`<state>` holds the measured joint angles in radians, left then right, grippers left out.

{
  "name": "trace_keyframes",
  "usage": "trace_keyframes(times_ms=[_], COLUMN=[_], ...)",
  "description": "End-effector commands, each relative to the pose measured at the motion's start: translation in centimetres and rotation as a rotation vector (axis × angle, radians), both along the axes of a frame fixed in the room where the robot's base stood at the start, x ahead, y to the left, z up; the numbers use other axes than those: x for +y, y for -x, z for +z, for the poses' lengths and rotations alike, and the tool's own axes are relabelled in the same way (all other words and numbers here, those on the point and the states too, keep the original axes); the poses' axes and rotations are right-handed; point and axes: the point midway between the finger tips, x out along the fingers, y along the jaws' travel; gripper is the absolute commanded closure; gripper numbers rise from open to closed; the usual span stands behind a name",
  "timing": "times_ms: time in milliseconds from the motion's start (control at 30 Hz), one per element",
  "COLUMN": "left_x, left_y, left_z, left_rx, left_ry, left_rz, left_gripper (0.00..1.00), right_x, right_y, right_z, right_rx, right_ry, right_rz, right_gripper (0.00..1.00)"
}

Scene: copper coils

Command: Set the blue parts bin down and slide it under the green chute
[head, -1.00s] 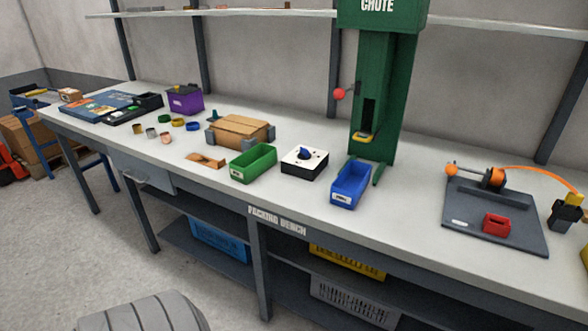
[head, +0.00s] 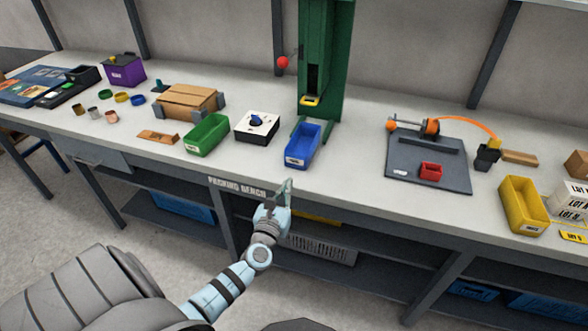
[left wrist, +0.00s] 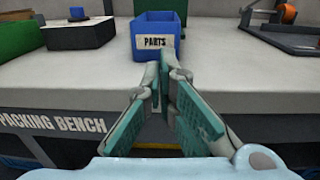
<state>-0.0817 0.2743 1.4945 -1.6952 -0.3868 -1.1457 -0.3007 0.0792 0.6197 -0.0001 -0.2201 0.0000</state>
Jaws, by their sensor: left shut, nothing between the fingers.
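The blue parts bin (head: 303,148) stands upright on the bench, just in front of the green chute (head: 321,60). Its back end lies between the chute's base feet. In the left wrist view the bin (left wrist: 158,42) shows its front with a "PARTS" label. My left gripper (head: 288,184) is shut and empty at the bench's front edge, a short way in front of the bin and apart from it. In the left wrist view its fingertips (left wrist: 164,52) meet just below the label. My right gripper is not in view.
Bare bench top lies between the blue bin and the board.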

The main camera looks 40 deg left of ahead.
Motion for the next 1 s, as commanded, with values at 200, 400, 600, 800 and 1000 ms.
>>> trace_keyframes(times_ms=[200,400,600,800,1000], left_x=[1.8,2.8,3.0,3.0,3.9], left_y=[-4.4,-7.0,-7.6,-7.6,-8.3], left_z=[-0.2,-0.2,-0.1,-0.1,-0.3], left_rx=[-0.001,0.000,0.001,0.001,0.001], left_ry=[0.003,0.003,0.004,0.004,0.004], left_rz=[0.002,0.001,0.000,0.000,0.004], left_gripper=[1.00,1.00,1.00,1.00,1.00], right_x=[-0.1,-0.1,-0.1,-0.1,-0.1], right_y=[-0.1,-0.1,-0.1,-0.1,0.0], right_z=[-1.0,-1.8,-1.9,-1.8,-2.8], right_rx=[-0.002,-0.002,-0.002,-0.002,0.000], right_ry=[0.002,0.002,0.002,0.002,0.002], right_rz=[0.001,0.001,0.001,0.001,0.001], right_gripper=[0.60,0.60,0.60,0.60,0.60])
